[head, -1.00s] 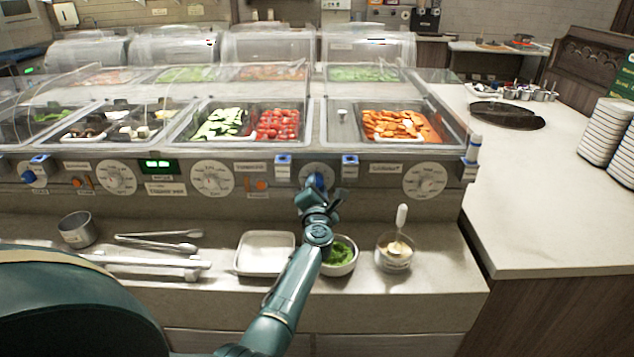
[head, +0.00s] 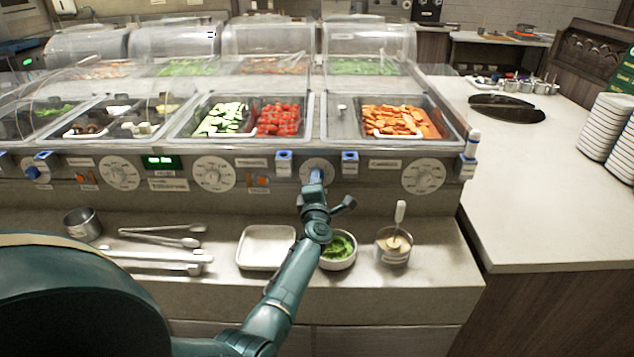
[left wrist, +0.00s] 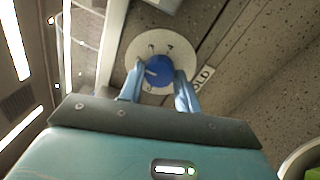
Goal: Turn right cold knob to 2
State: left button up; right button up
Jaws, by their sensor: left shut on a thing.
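The right cold knob is a blue knob (left wrist: 158,70) on a round white dial (left wrist: 180,46) in the left wrist view. A white mark on the knob points to the picture's left; the dial's figures are too small to read. A label (left wrist: 202,80) beside it shows "OLD". In the head view the dial (head: 306,171) is on the counter's front panel, partly covered by my gripper. My left gripper (head: 316,178) is shut on the knob, with one blue finger on each side in the left wrist view (left wrist: 159,86). My right gripper is not in view.
Larger white dials flank it on the left (head: 213,174) and right (head: 423,176). Tongs (head: 160,238) lie at left.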

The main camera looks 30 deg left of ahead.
pick_arm(q)
jog(key=shift+r, duration=0.1)
jog(key=o, duration=1)
